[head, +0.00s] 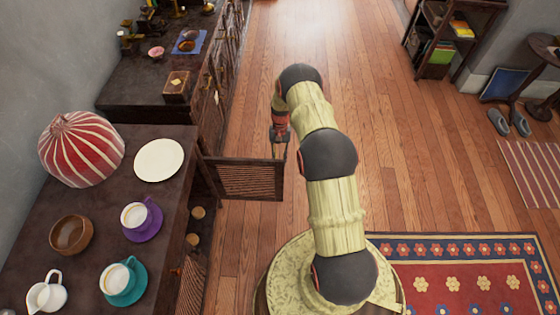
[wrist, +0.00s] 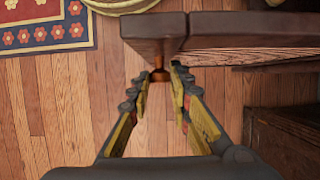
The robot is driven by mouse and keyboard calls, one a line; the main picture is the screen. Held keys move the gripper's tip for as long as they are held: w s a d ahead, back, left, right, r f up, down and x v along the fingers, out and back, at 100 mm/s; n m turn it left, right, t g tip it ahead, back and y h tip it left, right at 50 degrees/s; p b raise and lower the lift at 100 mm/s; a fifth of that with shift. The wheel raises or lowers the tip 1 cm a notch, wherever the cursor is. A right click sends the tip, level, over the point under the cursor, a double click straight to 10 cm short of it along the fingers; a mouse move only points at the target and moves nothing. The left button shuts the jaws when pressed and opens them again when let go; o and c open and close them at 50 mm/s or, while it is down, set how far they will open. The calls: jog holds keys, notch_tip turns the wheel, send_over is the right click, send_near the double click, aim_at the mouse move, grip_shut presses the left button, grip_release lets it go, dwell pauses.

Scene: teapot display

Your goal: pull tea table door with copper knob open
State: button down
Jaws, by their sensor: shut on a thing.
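The tea table door (head: 248,179) is a dark slatted panel. In the head view it stands out from the front of the dark tea table (head: 110,205), swung well open. Its dark wooden edge (wrist: 150,25) also shows at the top of the wrist view. The copper knob (wrist: 160,74) sticks out from the door between my fingertips. My gripper (wrist: 160,80) is shut on the knob, with one finger on each side. In the head view my gripper (head: 279,150) is at the far side of the door, near its free end; the knob is hidden there.
The table carries a striped dome (head: 82,148), a white plate (head: 159,160), a brown bowl (head: 71,235), and purple and teal cup sets. Small cups (head: 198,213) show inside the open cabinet. A second dark cabinet stands behind.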

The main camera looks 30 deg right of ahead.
dwell(0.3)
jog(key=c, duration=1.9)
grip_release()
jog(key=v, duration=1.2)
